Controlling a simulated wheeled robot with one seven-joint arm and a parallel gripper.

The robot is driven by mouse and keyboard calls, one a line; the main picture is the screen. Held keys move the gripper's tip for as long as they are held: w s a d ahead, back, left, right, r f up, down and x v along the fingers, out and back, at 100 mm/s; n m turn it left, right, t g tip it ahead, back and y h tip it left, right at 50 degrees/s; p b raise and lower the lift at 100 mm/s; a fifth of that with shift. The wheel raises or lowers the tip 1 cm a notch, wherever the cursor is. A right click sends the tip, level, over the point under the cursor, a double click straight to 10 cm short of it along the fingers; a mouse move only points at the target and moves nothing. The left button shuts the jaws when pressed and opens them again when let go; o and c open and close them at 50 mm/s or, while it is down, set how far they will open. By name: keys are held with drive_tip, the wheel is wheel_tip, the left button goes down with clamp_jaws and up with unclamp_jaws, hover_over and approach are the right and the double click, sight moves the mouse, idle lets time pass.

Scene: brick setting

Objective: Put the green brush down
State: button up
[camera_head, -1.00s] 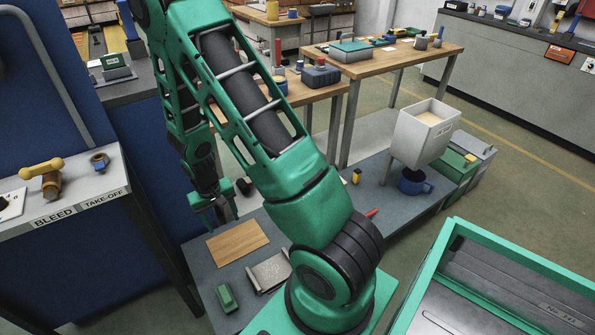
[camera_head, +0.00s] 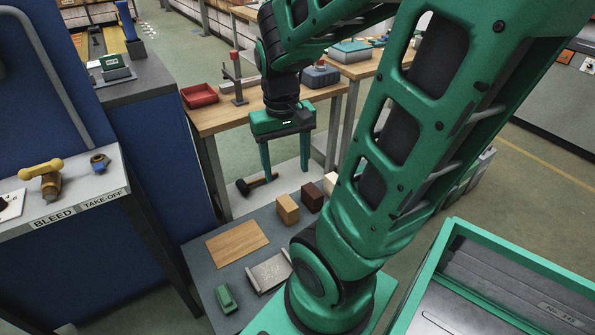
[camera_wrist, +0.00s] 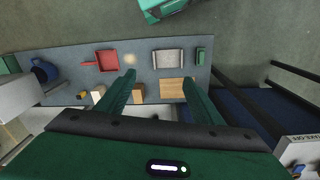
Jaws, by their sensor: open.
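A small green block-like thing, which looks like the green brush (camera_head: 227,298), lies on the grey low platform (camera_head: 200,262) at the lower left. It is beside a grey metal tray (camera_head: 268,272) and apart from it. In the wrist view the green brush (camera_wrist: 200,55) is beyond the right finger, right of the tray. My gripper (camera_head: 286,170) is open and empty, fingers pointing down, above the far part of the platform. In the wrist view nothing is between the fingertips (camera_wrist: 158,85).
A wooden board (camera_head: 237,242) lies on the platform. An orange-brown block (camera_head: 288,208), a dark block (camera_head: 312,197) and a black mallet (camera_head: 257,183) are near my gripper. A red dustpan (camera_wrist: 107,60) and blue mug (camera_wrist: 45,70) show in the wrist view. A workbench (camera_head: 225,115) stands behind.

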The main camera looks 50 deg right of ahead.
drive_tip(key=s+a+r, duration=0.2)
drive_tip(key=s, duration=0.4)
drive_tip(key=shift+r+y, duration=0.25)
drive_tip(key=shift+y, duration=0.15)
drive_tip(key=shift+s, duration=0.1)
drive_tip(key=shift+w+a+f, duration=0.1)
drive_tip(key=shift+w+f, duration=0.15)
drive_tip(key=shift+w, duration=0.25)
drive_tip(key=shift+c, duration=0.4)
